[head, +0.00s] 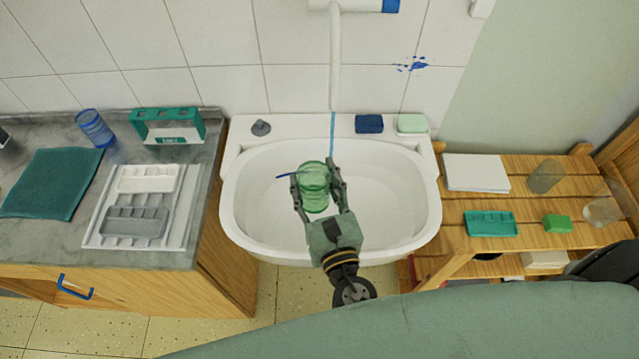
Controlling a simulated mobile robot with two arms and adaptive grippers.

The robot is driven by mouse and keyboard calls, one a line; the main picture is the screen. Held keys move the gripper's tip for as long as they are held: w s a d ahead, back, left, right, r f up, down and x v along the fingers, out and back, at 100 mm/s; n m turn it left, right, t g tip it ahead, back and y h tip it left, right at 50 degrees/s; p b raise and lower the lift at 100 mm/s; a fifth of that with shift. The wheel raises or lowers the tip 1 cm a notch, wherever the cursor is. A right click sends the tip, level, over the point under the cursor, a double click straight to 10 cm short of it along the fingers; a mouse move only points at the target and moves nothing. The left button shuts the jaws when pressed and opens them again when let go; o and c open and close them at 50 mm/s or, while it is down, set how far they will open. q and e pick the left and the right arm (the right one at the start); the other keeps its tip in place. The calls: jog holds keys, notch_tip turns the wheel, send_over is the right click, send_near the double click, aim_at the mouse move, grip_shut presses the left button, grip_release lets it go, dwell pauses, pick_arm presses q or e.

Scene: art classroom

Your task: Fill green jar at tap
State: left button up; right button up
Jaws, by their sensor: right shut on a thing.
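The green jar (314,183) is see-through and sits over the white sink (408,190). My right gripper (318,190) is shut on it, with one finger on each side. The white tap (335,70) comes down from the wall behind the sink. A thin blue stream (332,126) runs from its spout toward the right side of the jar. I cannot tell whether the stream goes into the jar or behind it, nor the level inside. My left gripper is not in view.
A dark blue block (369,124) lies on the sink ledge. A wooden shelf (520,203) stands right.

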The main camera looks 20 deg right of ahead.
jog(key=shift+w+d+r, duration=0.1)
jog(key=shift+w+d, duration=0.2)
jog(key=shift+w, duration=0.2)
jog(key=shift+w+d, duration=0.3)
jog(key=shift+w, duration=0.2)
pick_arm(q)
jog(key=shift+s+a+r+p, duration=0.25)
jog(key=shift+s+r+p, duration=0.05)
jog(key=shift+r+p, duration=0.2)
pick_arm(e)
jog(key=w+d, duration=0.2)
jog(key=w, duration=0.1)
jog(key=w+d, duration=0.1)
jog(key=shift+w, duration=0.15)
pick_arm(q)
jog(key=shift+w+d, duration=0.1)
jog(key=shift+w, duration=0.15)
pick_arm(e)
jog(key=shift+a, duration=0.1)
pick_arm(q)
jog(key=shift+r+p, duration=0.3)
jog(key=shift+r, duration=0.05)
pick_arm(e)
jog(key=w+d, duration=0.4)
jog(key=w, duration=0.2)
jog(key=shift+w, duration=0.15)
dwell(4.5)
